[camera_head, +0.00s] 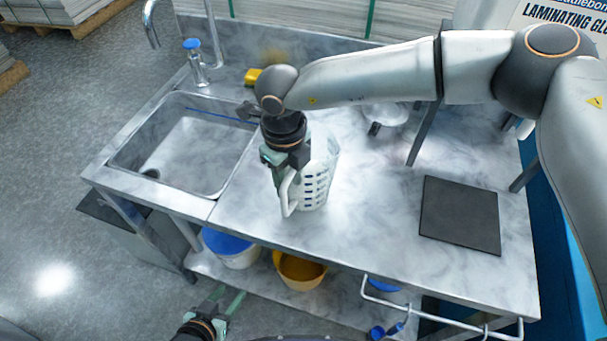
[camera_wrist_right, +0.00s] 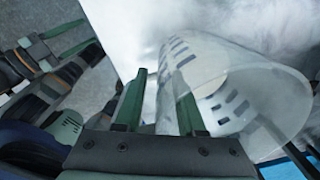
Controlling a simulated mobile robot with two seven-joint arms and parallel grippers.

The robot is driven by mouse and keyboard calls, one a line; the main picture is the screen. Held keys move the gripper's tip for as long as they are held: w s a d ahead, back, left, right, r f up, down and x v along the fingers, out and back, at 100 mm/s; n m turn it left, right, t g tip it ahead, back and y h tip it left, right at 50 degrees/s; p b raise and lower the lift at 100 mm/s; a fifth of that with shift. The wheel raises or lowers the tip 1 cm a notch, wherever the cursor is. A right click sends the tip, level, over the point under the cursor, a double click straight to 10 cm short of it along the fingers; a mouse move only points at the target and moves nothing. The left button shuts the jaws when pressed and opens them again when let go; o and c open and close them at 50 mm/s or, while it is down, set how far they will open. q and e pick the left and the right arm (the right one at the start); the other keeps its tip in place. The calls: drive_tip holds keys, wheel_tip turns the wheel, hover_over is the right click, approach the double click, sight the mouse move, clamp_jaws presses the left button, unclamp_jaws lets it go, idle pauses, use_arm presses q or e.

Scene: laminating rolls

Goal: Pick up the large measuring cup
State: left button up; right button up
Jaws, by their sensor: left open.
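The large measuring cup (camera_head: 319,182) is clear with dark blue marks and stands on the marbled worktop, its handle (camera_head: 287,196) facing front left. In the right wrist view the cup (camera_wrist_right: 238,90) looks tilted and fills the right half. My right gripper (camera_head: 277,168) points down at the handle side of the cup. Its green fingers (camera_wrist_right: 158,108) are apart, with one overlapping the cup wall; the handle is not clearly seen between them. My left gripper (camera_head: 226,303) is open and empty, low in front of the bench; it also shows in the right wrist view (camera_wrist_right: 70,42).
A sink (camera_head: 190,145) with a tap is left of the cup. A dark square plate (camera_head: 460,214) lies on the right of the worktop. A yellow sponge (camera_head: 252,76) is behind. A blue-lidded bucket (camera_head: 232,247) and a yellow bucket (camera_head: 299,271) are on the lower shelf.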

clamp_jaws()
idle(1.4)
